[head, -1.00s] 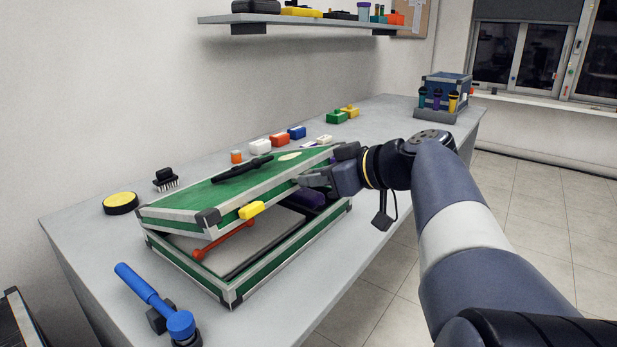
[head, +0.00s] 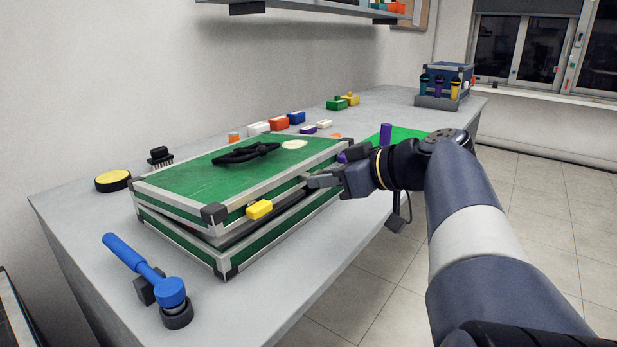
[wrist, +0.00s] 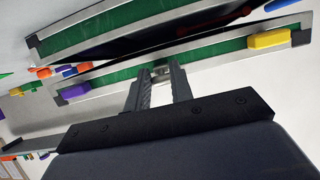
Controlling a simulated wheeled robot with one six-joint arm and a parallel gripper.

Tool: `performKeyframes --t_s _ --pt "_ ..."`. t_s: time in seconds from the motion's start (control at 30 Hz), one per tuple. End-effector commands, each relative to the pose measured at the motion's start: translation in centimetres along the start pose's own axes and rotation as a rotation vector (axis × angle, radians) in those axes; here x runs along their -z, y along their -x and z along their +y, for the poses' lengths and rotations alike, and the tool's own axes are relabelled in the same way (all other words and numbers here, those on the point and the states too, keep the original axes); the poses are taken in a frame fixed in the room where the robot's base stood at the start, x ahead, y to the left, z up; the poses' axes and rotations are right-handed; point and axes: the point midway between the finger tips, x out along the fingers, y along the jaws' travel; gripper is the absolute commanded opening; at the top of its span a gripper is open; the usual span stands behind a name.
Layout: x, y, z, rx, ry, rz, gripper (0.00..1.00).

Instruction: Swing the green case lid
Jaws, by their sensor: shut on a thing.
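The green case (head: 250,252) lies on the grey table with its metal-edged green lid (head: 205,178) tilted slightly open. A narrow dark gap shows between lid and base along the front. A black handle (head: 245,152) sits on the lid top, and a yellow latch (head: 259,210) is on the lid's front edge. A purple latch (wrist: 75,98) shows near the other end in the wrist view. My gripper (head: 315,181) is at the lid's right front edge.
A green sheet (head: 400,134) lies right of the blocks.

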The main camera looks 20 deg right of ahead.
Motion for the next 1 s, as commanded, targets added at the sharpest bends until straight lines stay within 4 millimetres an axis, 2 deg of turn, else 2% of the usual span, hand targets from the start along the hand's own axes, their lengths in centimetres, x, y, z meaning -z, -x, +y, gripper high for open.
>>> performKeyframes --t_s 0.23,0.67,0.7,1.0 --pt "-0.3 0.0 0.0 -0.002 0.002 0.001 0.07" --pt "-3.5 -0.8 0.0 -0.002 -0.002 0.000 0.07" --pt "-3.6 -0.8 0.0 -0.002 -0.001 0.000 0.22" --pt "-3.5 -0.8 0.0 -0.001 0.001 0.001 0.47"
